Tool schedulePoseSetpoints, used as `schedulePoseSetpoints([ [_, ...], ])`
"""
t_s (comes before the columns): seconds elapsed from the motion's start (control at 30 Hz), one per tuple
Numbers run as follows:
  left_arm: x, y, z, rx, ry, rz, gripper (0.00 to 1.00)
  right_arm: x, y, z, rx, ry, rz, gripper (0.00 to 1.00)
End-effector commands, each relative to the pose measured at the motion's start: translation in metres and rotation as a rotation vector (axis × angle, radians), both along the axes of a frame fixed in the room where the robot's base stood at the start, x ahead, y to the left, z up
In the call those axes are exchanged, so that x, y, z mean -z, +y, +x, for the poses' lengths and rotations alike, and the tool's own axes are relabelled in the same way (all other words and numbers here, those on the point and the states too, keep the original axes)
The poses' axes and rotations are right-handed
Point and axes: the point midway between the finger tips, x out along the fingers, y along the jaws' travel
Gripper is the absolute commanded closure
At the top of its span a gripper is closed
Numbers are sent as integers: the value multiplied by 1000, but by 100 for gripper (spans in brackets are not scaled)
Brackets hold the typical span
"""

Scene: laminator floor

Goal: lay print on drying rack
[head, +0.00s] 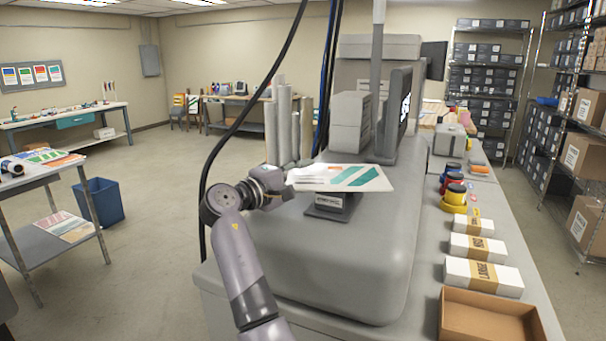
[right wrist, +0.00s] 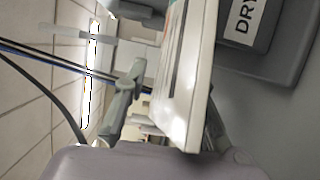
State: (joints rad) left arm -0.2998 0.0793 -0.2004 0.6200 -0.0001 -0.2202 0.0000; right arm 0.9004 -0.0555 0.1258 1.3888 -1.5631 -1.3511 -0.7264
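The print (head: 350,177), a pale sheet or board with green and orange stripes, lies roughly level over the drying rack (head: 331,204), a small dark stand with a white label. In the right wrist view the print (right wrist: 186,80) shows edge-on beside the rack's label reading "DRY" (right wrist: 243,18). My right gripper (head: 289,181) is at the print's left edge. In the wrist view its fingers (right wrist: 172,108) are spread around that edge, with a gap between the left finger and the print. The other finger is partly hidden. Whether the print rests on the rack is unclear. My left gripper is not in view.
The rack stands on a big grey machine (head: 355,255) with a monitor (head: 397,108) behind it. Hanging cables pass left of the machine. Boxes, an open carton (head: 487,316) and ink jars (head: 455,193) line the counter at right. A blue bin (head: 101,201) stands left.

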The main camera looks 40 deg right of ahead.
Motion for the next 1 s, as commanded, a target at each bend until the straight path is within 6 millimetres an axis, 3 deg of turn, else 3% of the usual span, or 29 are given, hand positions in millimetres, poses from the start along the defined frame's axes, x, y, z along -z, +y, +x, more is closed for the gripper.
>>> schedulePoseSetpoints([
  [0.6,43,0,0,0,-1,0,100,2,108,-14,-2,-2,1,75],
  [1.0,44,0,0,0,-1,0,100,0,119,-16,0,-1,0,75],
])
